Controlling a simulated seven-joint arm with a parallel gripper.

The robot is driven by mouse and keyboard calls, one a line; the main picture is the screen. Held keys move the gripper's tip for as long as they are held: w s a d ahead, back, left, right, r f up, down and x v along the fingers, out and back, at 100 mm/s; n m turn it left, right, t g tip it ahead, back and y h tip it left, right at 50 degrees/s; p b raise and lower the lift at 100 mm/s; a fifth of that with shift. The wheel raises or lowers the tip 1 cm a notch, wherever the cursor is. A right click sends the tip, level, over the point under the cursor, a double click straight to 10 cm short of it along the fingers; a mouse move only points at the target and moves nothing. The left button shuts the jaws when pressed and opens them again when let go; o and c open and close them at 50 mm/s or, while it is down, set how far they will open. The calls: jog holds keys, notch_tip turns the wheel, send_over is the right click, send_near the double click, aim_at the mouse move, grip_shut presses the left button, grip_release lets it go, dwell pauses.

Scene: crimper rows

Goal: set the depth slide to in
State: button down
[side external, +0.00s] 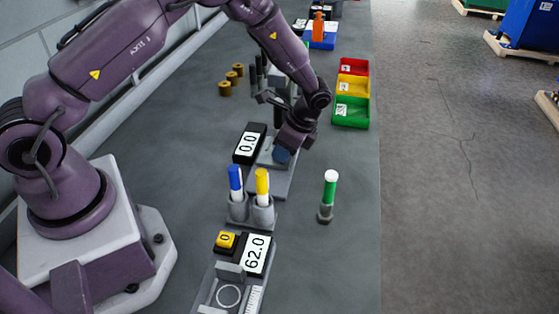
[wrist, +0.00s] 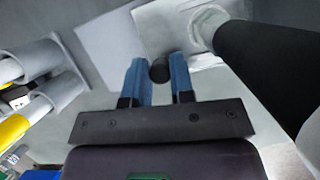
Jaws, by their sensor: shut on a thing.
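My gripper (side external: 283,155) is low over the grey crimper base, beside the black display reading 0.0 (side external: 249,144). In the wrist view, its two blue fingers (wrist: 159,82) are shut on a small dark round knob (wrist: 160,70), which I take to be the handle of the depth slide. The knob stands above a pale grey plate (wrist: 120,42). In the side view, my gripper hides the knob, and the slide's position and any in or out marking cannot be read.
Blue (side external: 235,180) and yellow (side external: 262,183) markers stand in grey holders just in front of the crimper. A green marker (side external: 330,188) stands to the right. A device reading 62.0 (side external: 256,254) is nearer the camera. Red, yellow and green bins (side external: 352,112) stand behind right.

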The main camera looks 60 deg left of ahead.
jog(key=shift+w+a, duration=0.45)
jog(key=shift+w, duration=0.05)
jog(key=c, duration=1)
grip_release()
jog(key=shift+s+d, duration=0.1)
